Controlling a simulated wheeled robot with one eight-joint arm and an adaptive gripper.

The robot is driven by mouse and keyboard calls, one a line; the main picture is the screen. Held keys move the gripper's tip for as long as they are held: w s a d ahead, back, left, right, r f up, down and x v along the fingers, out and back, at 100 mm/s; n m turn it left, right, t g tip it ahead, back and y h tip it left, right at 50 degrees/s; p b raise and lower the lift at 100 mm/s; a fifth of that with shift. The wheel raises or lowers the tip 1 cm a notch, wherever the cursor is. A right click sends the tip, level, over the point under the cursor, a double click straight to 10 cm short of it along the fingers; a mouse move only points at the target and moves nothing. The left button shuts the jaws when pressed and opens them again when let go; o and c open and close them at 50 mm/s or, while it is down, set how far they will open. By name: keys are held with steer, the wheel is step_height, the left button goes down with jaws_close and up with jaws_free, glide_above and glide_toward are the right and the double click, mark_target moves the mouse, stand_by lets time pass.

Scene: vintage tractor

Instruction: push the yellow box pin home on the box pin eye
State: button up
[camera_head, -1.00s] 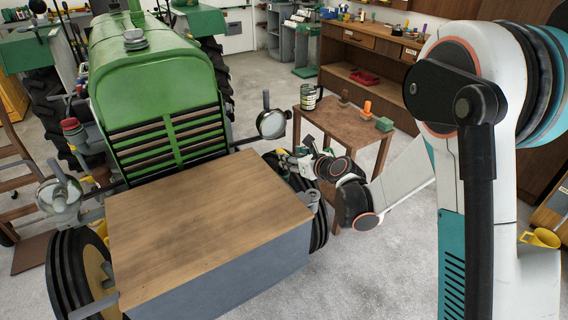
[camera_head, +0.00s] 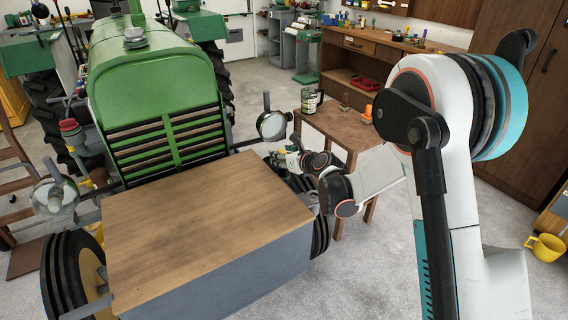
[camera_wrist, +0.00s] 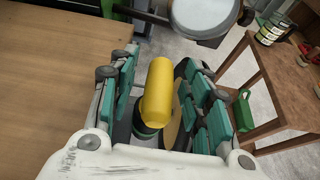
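In the wrist view, the yellow box pin (camera_wrist: 158,88) is a smooth, rounded cylinder. Its lower end meets a dark green, ring-like part (camera_wrist: 147,132), which looks like the box pin eye; how deep the pin sits is hidden. My gripper (camera_wrist: 158,58) has one teal finger on each side of the pin, with a visible gap on the right, so it appears open around it. In the head view my gripper (camera_head: 292,158) is beside the wooden-topped box (camera_head: 200,225), at its right rear corner; the pin cannot be made out there.
The green tractor (camera_head: 150,75) stands behind the box. A round lamp (camera_head: 271,125) projects close to my gripper. A small wooden table (camera_head: 345,128) with a can (camera_head: 309,101) stands to the right.

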jaws_close()
steer(key=shift+r, duration=0.1)
